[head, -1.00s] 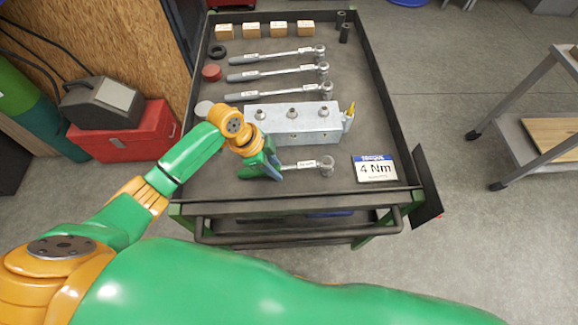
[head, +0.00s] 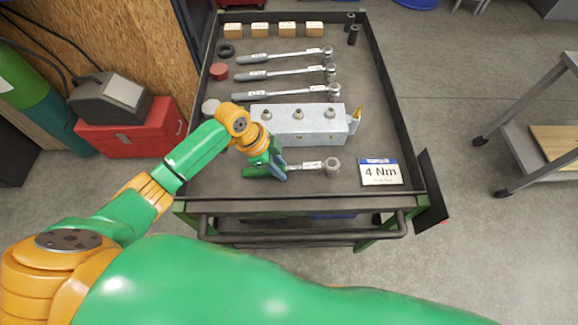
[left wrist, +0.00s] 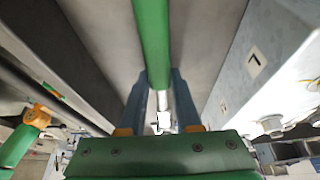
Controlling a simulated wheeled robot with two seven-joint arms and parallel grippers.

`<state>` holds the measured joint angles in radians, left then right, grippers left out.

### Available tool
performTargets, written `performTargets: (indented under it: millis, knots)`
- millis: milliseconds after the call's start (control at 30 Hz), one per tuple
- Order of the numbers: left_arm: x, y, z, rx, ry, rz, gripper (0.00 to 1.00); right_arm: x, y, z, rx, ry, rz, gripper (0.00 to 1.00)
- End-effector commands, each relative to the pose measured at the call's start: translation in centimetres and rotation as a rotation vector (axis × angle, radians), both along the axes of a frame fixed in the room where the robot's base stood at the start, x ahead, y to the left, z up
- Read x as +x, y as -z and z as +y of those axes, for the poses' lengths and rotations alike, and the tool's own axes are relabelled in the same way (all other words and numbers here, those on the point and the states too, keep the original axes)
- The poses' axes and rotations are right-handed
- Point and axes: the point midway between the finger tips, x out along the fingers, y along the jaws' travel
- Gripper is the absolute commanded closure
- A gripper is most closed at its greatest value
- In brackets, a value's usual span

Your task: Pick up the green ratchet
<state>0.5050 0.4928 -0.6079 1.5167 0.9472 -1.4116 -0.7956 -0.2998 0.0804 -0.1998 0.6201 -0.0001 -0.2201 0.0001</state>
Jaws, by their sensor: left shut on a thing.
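The green ratchet lies along the front of the cart's top. Its silver head (head: 332,165) and labelled shaft (head: 308,165) show to the right of my left gripper (head: 278,166) in the head view. In the left wrist view, its green handle (left wrist: 152,40) runs between the two fingers of my left gripper (left wrist: 158,95), which is shut on it. In the head view the gripper hides most of the handle. I cannot tell whether the ratchet is clear of the surface. My right gripper is not in view.
A grey metal block (head: 297,126) with several fittings stands just behind the ratchet. A "4 Nm" sign (head: 381,173) stands to the right. Several grey-handled ratchets (head: 285,73) lie further back. The cart's raised front edge (head: 300,206) is close to the gripper.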

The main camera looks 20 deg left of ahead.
Motion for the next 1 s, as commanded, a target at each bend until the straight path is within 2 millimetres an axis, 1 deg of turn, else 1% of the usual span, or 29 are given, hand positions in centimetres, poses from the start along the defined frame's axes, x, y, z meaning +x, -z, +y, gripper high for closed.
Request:
performTargets:
  millis: [67, 167, 267, 367, 500, 533, 633, 733, 867, 1000]
  knots:
    - [0.1, -0.2, 0.0, -0.002, 0.001, -0.002, 1.00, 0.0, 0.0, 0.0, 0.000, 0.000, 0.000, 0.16]
    - [0.1, -1.1, 0.0, -0.002, 0.000, -0.004, 1.00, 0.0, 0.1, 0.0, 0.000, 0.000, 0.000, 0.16]
    - [0.2, -3.0, 0.0, -0.002, 0.002, -0.008, 1.00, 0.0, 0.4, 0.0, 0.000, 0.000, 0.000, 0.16]
    - [-1.6, -5.6, 1.1, 0.003, 0.003, -0.005, 1.00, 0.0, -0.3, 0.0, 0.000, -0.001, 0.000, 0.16]
    - [-4.6, -9.5, 2.8, 0.007, 0.002, -0.005, 1.00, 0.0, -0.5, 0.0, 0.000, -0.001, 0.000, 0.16]
    - [-5.6, -9.5, 3.5, 0.007, -0.001, -0.001, 1.00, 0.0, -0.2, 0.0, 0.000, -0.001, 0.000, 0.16]
    - [-8.5, -10.8, 5.2, 0.012, 0.001, 0.003, 1.00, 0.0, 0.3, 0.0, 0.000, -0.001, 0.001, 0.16]
    - [-10.4, -11.8, 6.2, 0.010, 0.002, 0.003, 1.00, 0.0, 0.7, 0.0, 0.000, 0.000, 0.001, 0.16]
    - [-11.6, -12.5, 6.9, 0.002, -0.003, 0.003, 1.00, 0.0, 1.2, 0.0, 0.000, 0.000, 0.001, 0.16]
    - [-12.1, -12.9, 7.0, 0.001, 0.002, 0.002, 1.00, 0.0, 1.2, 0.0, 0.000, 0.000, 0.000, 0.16]
